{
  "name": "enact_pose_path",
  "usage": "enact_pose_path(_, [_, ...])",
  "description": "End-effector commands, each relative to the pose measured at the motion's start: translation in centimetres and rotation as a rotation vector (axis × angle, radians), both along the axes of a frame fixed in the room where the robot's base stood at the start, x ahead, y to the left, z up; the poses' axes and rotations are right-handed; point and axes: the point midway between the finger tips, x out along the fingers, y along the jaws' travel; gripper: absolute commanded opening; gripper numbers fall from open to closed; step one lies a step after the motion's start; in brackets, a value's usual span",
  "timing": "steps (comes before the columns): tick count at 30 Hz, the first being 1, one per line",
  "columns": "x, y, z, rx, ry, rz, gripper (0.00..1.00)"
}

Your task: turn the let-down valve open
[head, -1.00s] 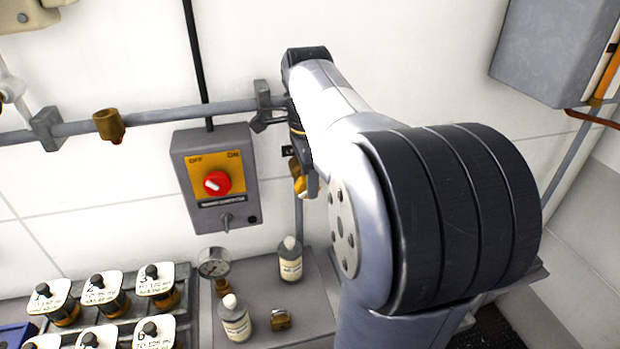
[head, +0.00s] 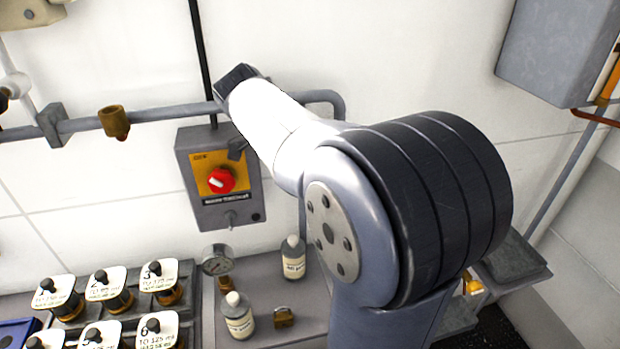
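My arm reaches up and left across the middle of the head view, its wrist end in front of the wall pipe. Only a small dark part, apparently the tip of my gripper (head: 237,149), shows below the wrist, over the upper right corner of the grey switch box. Whether its fingers are open or shut cannot be seen. I cannot make out the let-down valve; my arm covers the wall right of the box.
The switch box (head: 191,184) has a red knob (head: 221,181) on an orange plate. A brass fitting (head: 114,121) hangs on the pipe (head: 168,114). Below stand a pressure gauge (head: 216,260), two bottles (head: 239,318) (head: 294,260) and several labelled jars. A grey cabinet (head: 555,50) hangs upper right.

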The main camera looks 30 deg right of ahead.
Motion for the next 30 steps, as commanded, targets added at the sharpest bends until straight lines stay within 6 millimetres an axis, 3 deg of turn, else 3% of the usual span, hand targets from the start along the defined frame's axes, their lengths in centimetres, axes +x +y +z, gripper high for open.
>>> enact_pose_path(13, [0.01, 0.00, -0.04, -0.010, 0.003, 0.000, 0.01])
enact_pose_path(14, [0.01, 0.00, -0.04, -0.010, 0.003, 0.000, 0.26])
enact_pose_path(21, [0.00, 0.00, -0.04, -0.009, 0.004, -0.001, 0.45])
enact_pose_path(30, [0.08, 0.16, 0.25, -0.010, 0.003, 0.000, 0.45])
